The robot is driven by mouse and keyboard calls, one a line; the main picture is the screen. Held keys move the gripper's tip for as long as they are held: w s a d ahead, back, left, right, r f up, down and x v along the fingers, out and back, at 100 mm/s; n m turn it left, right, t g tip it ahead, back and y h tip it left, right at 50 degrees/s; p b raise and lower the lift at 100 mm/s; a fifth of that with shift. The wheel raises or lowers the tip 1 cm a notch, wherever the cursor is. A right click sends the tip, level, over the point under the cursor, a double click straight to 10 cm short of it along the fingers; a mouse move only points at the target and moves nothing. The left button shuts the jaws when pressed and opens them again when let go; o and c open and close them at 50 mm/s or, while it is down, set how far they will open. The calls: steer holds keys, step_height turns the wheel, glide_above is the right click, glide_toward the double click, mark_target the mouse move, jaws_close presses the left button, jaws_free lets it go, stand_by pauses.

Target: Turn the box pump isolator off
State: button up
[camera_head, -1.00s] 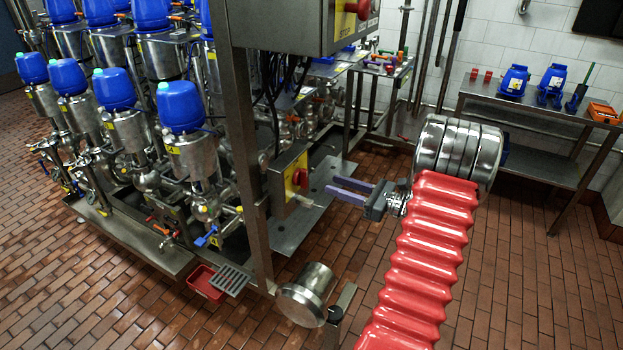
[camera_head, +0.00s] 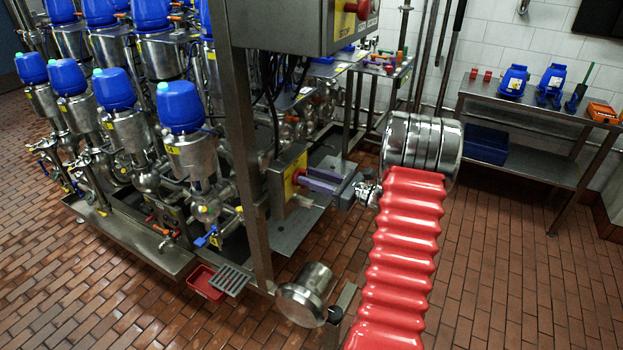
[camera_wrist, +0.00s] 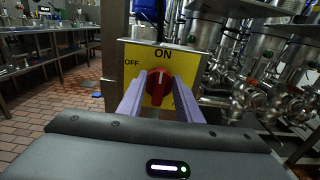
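The box pump isolator (camera_head: 280,175) is a small grey box with a yellow front plate, fixed beside a steel post. Its red rotary knob (camera_wrist: 157,85) shows in the wrist view; the plate reads ON at the top and OFF at the left, and the knob's white mark points up toward ON. My gripper (camera_head: 305,180) is at the box front, and in the wrist view its two purple fingers (camera_wrist: 158,103) stand apart, one on each side of the knob. I cannot tell whether they touch it. In the head view the fingers hide most of the knob.
A larger control box (camera_head: 300,25) with a red switch hangs above on the post (camera_head: 243,150). Valves with blue caps (camera_head: 180,107) stand to the left. A steel bench (camera_head: 530,115) is at the right. Brick floor (camera_head: 500,280) is open at the lower right.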

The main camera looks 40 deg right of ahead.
jaws_close()
steer(key=shift+a, duration=0.2)
steer(key=shift+d, duration=0.1)
steer(key=shift+n, duration=0.4)
steer(key=n, duration=0.6)
steer(key=shift+s+a+f, duration=0.15)
steer(key=shift+a+f, duration=0.05)
steer(key=shift+a, duration=0.2)
steer(key=n, duration=0.3)
steer(key=f+n, duration=0.1)
steer(key=n, duration=0.3)
steer(key=a+n, duration=0.1)
steer(key=n, duration=0.3)
steer(key=shift+s+f, duration=0.15)
steer(key=shift+f, duration=0.15)
